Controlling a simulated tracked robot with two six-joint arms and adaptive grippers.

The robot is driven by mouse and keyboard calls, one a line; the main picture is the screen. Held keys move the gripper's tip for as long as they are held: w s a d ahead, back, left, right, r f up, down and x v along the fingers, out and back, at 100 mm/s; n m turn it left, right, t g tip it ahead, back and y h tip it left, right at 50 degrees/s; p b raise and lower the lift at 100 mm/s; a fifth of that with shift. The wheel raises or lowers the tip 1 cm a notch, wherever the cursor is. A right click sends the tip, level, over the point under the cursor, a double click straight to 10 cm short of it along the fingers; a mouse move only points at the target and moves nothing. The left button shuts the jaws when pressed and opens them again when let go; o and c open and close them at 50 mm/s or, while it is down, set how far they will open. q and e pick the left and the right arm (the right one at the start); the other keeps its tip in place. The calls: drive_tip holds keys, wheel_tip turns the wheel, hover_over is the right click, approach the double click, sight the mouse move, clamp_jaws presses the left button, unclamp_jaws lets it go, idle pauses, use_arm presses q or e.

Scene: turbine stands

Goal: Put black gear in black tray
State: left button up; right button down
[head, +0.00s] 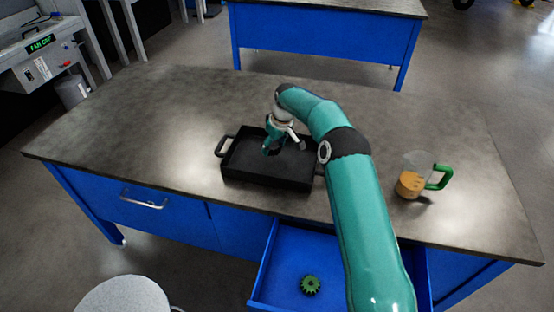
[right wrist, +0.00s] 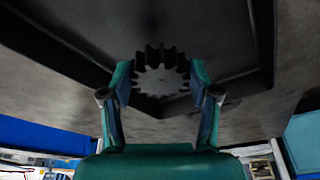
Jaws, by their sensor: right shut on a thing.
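The black tray (head: 262,176) sits on the grey-topped workbench, with a handle showing at its left end. My right gripper (head: 283,144) is over the tray, pointing down. In the right wrist view the two fingers are shut on the black gear (right wrist: 160,72), a toothed disc held between the fingertips. The tray (right wrist: 232,38) fills much of the background behind it there. In the head view the gear is hard to make out against the dark tray. I cannot tell the exact height of the gear above the tray floor. My left gripper is not in view.
A green gear (head: 311,286) lies in the open blue drawer (head: 262,284) under the bench. A jug with a green handle (head: 412,182) and orange contents stands right of the tray. A round stool (head: 122,295) is at front left. The left benchtop (head: 130,125) is clear.

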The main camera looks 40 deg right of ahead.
sight(274, 153)
wheel_tip(274, 153, down, 4)
drive_tip(key=shift+f+b, duration=0.15)
drive_tip(key=shift+b, duration=1.1)
drive_tip(key=shift+s, duration=0.1)
drive_tip(key=shift+c, duration=1.3)
unclamp_jaws()
drive_tip(key=shift+r, duration=0.3)
drive_tip(key=b+v, duration=0.1)
drive_tip(key=v, duration=1)
drive_tip(key=shift+s+r+b, duration=0.2)
drive_tip(key=shift+r+b, duration=0.05)
drive_tip(key=shift+b, duration=0.05)
drive_tip(key=shift+a, duration=0.1)
